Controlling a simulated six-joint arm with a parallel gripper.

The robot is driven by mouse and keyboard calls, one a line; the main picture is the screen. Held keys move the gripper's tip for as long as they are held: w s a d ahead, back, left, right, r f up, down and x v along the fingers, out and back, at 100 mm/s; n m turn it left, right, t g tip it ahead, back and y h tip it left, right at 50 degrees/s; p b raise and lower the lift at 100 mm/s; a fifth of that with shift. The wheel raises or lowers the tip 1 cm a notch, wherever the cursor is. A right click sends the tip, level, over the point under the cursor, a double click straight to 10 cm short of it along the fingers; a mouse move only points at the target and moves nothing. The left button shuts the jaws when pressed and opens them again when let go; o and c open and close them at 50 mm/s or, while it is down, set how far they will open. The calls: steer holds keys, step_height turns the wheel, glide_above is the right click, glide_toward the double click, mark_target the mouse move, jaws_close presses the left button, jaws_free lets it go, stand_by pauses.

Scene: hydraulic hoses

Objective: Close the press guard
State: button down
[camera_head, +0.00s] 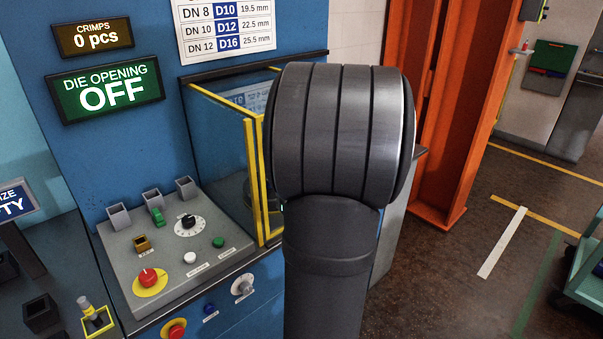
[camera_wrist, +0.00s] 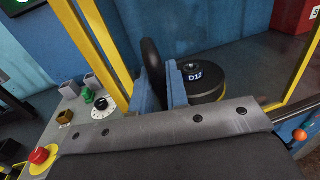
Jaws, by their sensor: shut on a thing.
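The press guard, a clear panel with a yellow frame (camera_head: 250,180), stands at the front of the blue press in the head view. Two yellow bars run close together there, and my arm hides the rest. In the wrist view, yellow guard bars (camera_wrist: 107,45) show at upper left and another at right. My gripper (camera_wrist: 160,88) has blue fingers in the wrist view, shut on an upright black handle (camera_wrist: 151,62). Where the handle joins the guard is hidden. A round black die (camera_wrist: 205,82) lies behind the fingers. My gripper is hidden in the head view.
The grey control panel (camera_head: 210,262), with a red emergency button (camera_head: 148,278), is left of the guard. A green display (camera_head: 105,88) reads DIE OPENING OFF. An orange frame (camera_head: 445,120) stands behind my arm. Open floor lies at right.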

steer(key=shift+s+a, duration=0.4)
steer(key=shift+a, duration=0.1)
steer(key=c, duration=1.5)
jaws_free()
steer(key=shift+s, duration=0.1)
steer(key=v, duration=1.7)
steer(key=shift+s, duration=0.1)
steer(key=x, duration=1.7)
steer(key=shift+d, duration=0.2)
